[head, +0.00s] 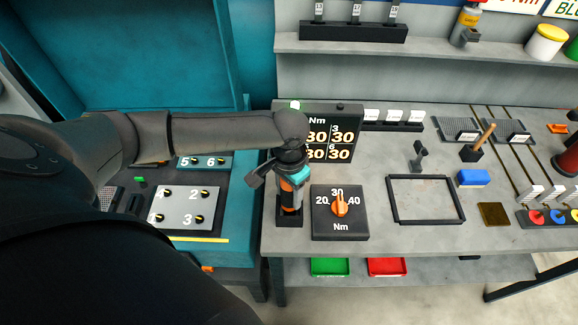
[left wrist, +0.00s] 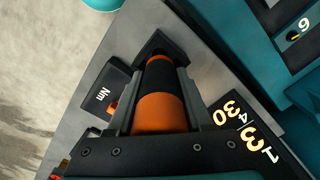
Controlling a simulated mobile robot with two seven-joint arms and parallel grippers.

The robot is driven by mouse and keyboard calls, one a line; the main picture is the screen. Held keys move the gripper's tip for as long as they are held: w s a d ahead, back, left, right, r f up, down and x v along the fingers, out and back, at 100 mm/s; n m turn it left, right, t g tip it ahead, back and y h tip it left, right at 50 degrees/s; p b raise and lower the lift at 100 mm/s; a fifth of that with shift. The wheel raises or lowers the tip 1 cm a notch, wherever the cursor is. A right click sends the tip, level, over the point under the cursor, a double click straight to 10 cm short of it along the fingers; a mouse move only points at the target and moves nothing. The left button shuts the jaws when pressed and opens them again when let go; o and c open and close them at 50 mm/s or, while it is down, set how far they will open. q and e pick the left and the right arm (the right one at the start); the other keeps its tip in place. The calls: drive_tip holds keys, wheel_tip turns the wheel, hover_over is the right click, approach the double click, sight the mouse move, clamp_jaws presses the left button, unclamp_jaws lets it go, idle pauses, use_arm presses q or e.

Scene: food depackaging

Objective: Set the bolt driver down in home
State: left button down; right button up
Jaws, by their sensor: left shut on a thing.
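The bolt driver (head: 287,186) is orange and black and stands upright near the left front of the grey bench. My left gripper (head: 289,175) is shut on it from above. In the left wrist view the driver (left wrist: 166,108) lies between both fingers. Its far end meets the black home holder (left wrist: 152,45), which also shows in the head view (head: 289,219) under the driver. Whether the driver is fully seated cannot be told. My right gripper is not in view.
The torque dial box (head: 340,222) stands close right of the holder, and the Nm display (head: 332,120) behind it. A teal fixture with a numbered plate (head: 187,207) is to the left. A black frame (head: 425,220) lies on the bench further right.

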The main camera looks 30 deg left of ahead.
use_arm(q)
drive_tip(key=shift+f, duration=0.15)
drive_tip(key=shift+c, duration=1.1)
unclamp_jaws()
wheel_tip(320, 180, up, 15)
drive_tip(key=shift+r, duration=0.15)
